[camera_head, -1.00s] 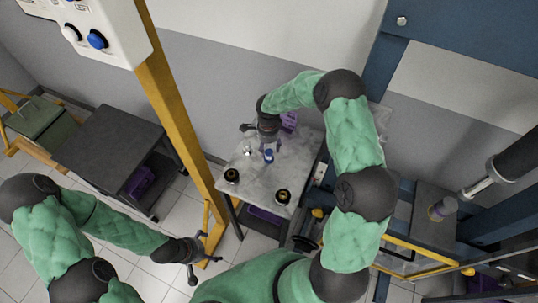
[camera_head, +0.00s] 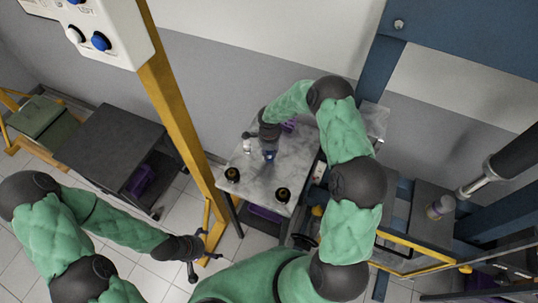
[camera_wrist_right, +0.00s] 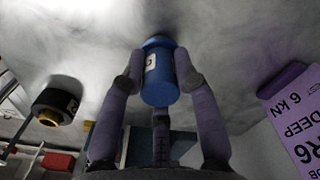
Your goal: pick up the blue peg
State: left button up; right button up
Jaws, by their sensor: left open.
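The blue peg (camera_head: 269,156) stands on the marbled grey table (camera_head: 305,155). In the right wrist view the blue peg (camera_wrist_right: 160,75) is a short cylinder with a small pale label, its far end at the table surface. My right gripper (camera_head: 268,149) is over it, and in the right wrist view my right gripper's fingers (camera_wrist_right: 160,85) lie against the peg on both sides, with a third finger behind. The peg shows no clear lift. My left gripper (camera_head: 206,262) is open and empty, low at the left, away from the table.
Two dark round parts with brass-coloured centres (camera_head: 232,174) (camera_head: 283,195) stand along the table's front. A small silver part (camera_head: 247,146) is left of the peg. A purple labelled block (camera_wrist_right: 295,115) lies to the right. A yellow post (camera_head: 180,110) rises beside the table's left edge.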

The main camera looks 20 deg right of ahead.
grip_shut()
jog(key=shift+r, duration=0.15)
jog(key=shift+w+r, duration=0.1)
jog(key=shift+r, duration=0.45)
jog(key=s+a+r+b, duration=0.1)
jog(key=s+r+b, duration=0.1)
jog(key=s+r, duration=0.9)
jog(key=shift+s+r+b, duration=0.25)
jog(key=shift+s+b, duration=0.15)
jog(key=shift+s, duration=1.2)
